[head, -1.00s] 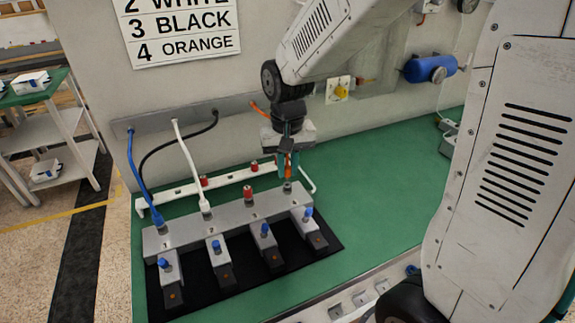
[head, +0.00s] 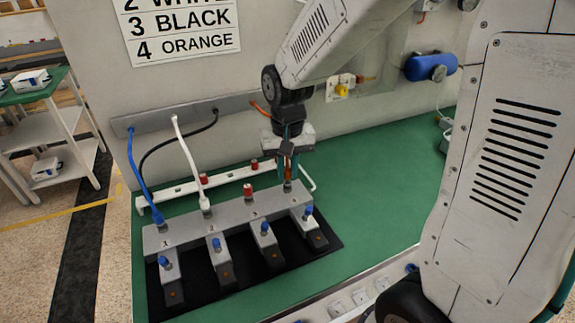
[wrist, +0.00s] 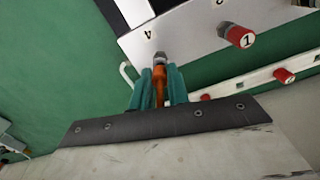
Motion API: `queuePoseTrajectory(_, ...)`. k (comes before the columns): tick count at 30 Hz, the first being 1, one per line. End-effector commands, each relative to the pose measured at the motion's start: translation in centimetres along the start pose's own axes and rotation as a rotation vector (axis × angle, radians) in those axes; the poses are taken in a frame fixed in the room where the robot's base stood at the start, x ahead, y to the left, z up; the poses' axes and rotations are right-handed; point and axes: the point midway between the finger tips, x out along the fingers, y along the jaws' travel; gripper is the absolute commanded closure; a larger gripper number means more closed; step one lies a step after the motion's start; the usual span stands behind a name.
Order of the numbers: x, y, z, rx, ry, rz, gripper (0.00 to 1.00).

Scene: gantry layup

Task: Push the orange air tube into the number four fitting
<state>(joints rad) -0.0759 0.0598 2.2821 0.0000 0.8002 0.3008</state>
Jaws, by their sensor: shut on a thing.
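My gripper (head: 287,177) is shut on the orange air tube (wrist: 159,84), near the tube's end. The teal fingers lie on either side of it. The tube end points at the number four fitting (wrist: 160,58), a grey metal port at the right end of the grey block (head: 227,220). The tube end is in line with the fitting and at its mouth; I cannot tell whether it has entered. Behind the gripper, the orange tube (head: 259,108) shows again at the wall strip; its middle is hidden by my arm.
A blue tube (head: 139,180) and white tube (head: 187,155) run into the block's first two fittings. A black tube (head: 172,144) loops from the wall strip. A red cap (head: 248,191) stands on the third fitting. A white rail (head: 182,193) lies behind. Green bench right is clear.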

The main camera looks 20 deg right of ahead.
Motion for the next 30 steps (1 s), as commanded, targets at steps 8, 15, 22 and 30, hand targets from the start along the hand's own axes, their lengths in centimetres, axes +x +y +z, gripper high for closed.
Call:
queuePoseTrajectory(8,0.7,0.0,0.0,0.000,0.001,0.000,1.00)
queuePoseTrajectory(15,1.3,0.0,0.0,0.000,0.000,0.000,1.00)
queuePoseTrajectory(22,1.5,0.0,0.0,0.000,0.001,0.000,0.58)
queuePoseTrajectory(30,1.4,0.0,0.0,0.000,0.001,0.000,0.58)
